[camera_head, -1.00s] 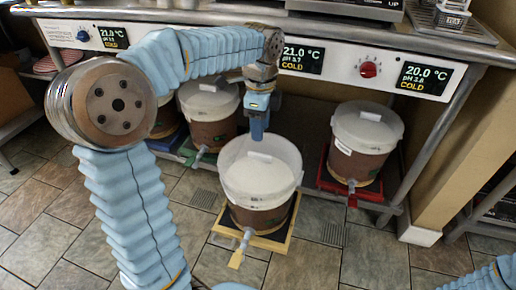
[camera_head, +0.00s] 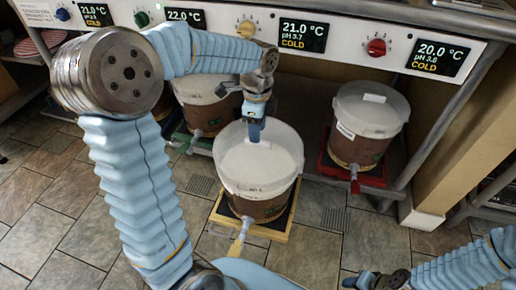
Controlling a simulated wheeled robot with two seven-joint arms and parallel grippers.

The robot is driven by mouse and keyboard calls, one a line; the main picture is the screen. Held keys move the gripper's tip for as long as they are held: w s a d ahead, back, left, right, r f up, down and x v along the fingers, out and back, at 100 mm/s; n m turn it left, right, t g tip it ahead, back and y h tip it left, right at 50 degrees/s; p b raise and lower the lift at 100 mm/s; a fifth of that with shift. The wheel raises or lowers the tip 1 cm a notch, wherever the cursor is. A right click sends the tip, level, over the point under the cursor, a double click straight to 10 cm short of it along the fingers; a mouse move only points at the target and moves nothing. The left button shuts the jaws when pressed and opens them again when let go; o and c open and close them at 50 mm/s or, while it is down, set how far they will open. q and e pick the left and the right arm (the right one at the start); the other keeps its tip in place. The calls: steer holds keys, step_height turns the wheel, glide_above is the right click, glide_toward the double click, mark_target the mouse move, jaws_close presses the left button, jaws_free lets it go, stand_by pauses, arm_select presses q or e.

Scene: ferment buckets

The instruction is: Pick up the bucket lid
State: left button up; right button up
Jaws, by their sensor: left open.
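A white lid (camera_head: 273,163) with a raised handle lies inside the rim of the middle bucket (camera_head: 256,190), which is translucent white with brown contents and a tap at the front. My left gripper (camera_head: 255,133) points down over the lid's centre, at the handle. It is open, and its fingers hide most of the handle, so I cannot tell whether they touch it. My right gripper (camera_head: 366,283) is low at the bottom right edge, far from the lid; its jaws are too small and cut off to judge.
The bucket stands on a yellow-edged base (camera_head: 277,233). Another lidded bucket (camera_head: 367,123) stands on a red base at right, and one (camera_head: 212,103) on green behind left. A shelf panel with temperature displays (camera_head: 303,36) runs above. Tiled floor in front is mostly clear.

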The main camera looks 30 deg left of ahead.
arm_select(q)
step_height(320, 180, down, 4)
steer(key=shift+d+r, duration=0.1)
steer(key=shift+r, duration=0.15)
jaws_close()
steer(key=shift+r, duration=0.15)
